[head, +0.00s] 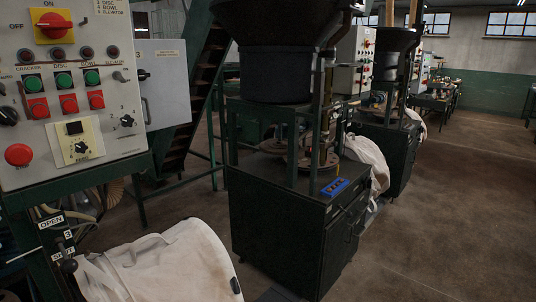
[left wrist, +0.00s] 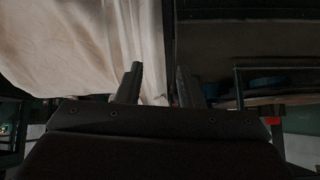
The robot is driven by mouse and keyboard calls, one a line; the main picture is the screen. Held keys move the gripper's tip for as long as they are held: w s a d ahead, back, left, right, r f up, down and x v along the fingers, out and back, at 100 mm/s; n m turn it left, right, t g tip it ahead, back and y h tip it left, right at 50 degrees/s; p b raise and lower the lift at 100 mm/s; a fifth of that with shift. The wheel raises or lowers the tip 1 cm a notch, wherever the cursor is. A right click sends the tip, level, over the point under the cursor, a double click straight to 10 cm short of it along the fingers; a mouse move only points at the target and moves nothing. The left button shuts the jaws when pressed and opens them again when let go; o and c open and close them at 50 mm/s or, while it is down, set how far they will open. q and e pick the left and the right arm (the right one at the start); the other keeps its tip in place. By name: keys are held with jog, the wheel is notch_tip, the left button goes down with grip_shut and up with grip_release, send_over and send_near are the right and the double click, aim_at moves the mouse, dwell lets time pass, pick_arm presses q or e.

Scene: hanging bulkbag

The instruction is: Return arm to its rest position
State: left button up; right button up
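My left gripper (left wrist: 157,82) shows in the left wrist view with its two dark fingers apart and nothing visible between them. A pale cloth bulk bag (left wrist: 80,45) fills the upper left of that view, behind the left finger. In the head view a white bulk bag (head: 165,265) hangs at the lower left, below the control panel (head: 70,90). Neither arm nor gripper shows in the head view. My right gripper is in no frame.
A dark cabinet machine (head: 285,235) with a hopper stands right of the bag. A blue object (head: 335,187) lies on its top. A lever (head: 68,255) marked OPEN and SHUT is beside the bag. The brown floor (head: 460,220) at the right is clear.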

pick_arm(q)
jog(key=s+d+f+m+g+h, duration=0.1)
jog(key=s+f+m+h, duration=0.2)
jog(key=s, duration=0.8)
jog(key=s+d+f+m+g+h, duration=0.15)
jog(key=s+f+m, duration=0.25)
jog(key=s, duration=0.8)
notch_tip(320, 180, down, 24)
jog(key=a+f+g, duration=0.1)
jog(key=s+d+f+g, duration=0.1)
jog(key=s+f, duration=1.4)
jog(key=shift+s+d, duration=0.2)
jog(key=shift+s, duration=0.1)
jog(key=shift+h, duration=0.25)
